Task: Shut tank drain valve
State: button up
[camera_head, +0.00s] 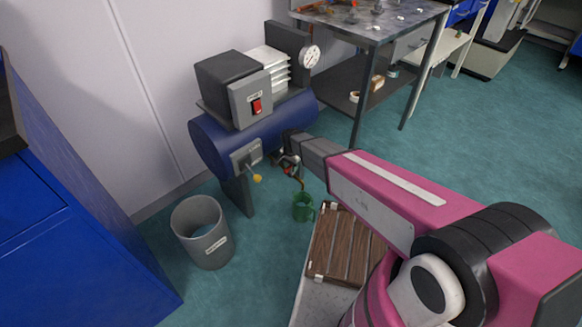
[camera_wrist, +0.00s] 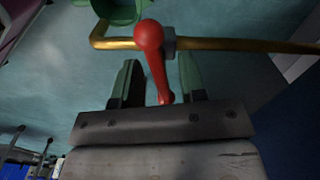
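The drain valve's red lever (camera_wrist: 155,55) shows in the wrist view, with a round knob at one end, on a brass pipe (camera_wrist: 240,45) that bends down at the left. My gripper (camera_wrist: 160,66) is open, its two dark green fingers apart with the lever's narrow end between them. I cannot tell whether a finger touches the lever. In the head view the blue tank (camera_head: 215,145) lies under the compressor, and my gripper (camera_head: 290,160) is at its lower right end. The valve is mostly hidden there behind my gripper.
A green mug (camera_head: 303,208) stands on the floor below the brass pipe. A yellow-tipped lever (camera_head: 257,178) sticks out of the tank front. A metal table (camera_head: 375,25) stands behind.

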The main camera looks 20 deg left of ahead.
jog(key=shift+f, duration=0.25)
grip_shut()
jog(key=shift+m, duration=1.2)
grip_release()
